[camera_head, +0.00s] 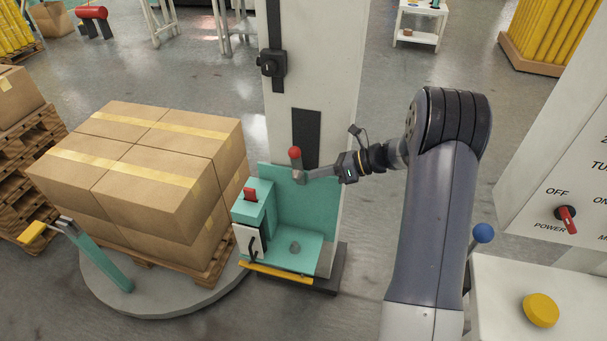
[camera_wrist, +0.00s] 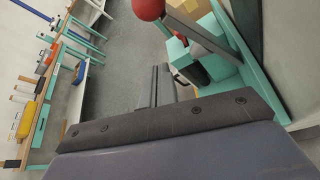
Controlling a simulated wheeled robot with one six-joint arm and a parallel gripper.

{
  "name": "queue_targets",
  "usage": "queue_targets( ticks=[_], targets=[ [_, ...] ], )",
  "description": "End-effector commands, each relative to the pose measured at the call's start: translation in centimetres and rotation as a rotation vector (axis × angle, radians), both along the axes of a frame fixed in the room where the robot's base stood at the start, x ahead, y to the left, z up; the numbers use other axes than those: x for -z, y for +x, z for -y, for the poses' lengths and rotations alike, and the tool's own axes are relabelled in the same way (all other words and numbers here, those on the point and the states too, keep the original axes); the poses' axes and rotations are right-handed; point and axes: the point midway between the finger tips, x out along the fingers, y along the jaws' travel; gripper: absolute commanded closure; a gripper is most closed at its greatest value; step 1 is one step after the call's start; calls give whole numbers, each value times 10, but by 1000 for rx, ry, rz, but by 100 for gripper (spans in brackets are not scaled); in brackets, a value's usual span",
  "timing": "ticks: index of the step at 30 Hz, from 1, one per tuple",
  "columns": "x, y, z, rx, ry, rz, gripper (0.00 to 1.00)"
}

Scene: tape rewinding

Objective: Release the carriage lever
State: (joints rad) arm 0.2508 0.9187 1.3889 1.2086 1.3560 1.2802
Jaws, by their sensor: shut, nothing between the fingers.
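The carriage lever has a red ball knob (camera_head: 295,153) on a grey stem, in front of the pale mast. The teal carriage (camera_head: 309,222) lies below and behind it. My gripper (camera_head: 304,176) is shut and empty, low beside the lever stem; I cannot tell whether it touches. In the wrist view the red knob (camera_wrist: 148,6) is at the top edge, with its grey stem (camera_wrist: 200,32) running down to the right. The closed fingers (camera_wrist: 160,86) are in the middle, below the knob.
A teal box (camera_head: 254,210) with a red switch sits on the carriage. At the right are a power panel (camera_head: 570,190), a yellow button (camera_head: 541,310) and a blue knob (camera_head: 484,233).

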Motion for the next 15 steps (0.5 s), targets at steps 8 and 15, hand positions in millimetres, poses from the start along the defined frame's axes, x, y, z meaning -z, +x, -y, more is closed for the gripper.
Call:
queue_targets(
  ticks=[8, 15],
  targets=[
    [-15, -2, 43, 0, 0, 0, 100],
    [-19, -4, 51, -2, 0, -2, 100]
  ],
)
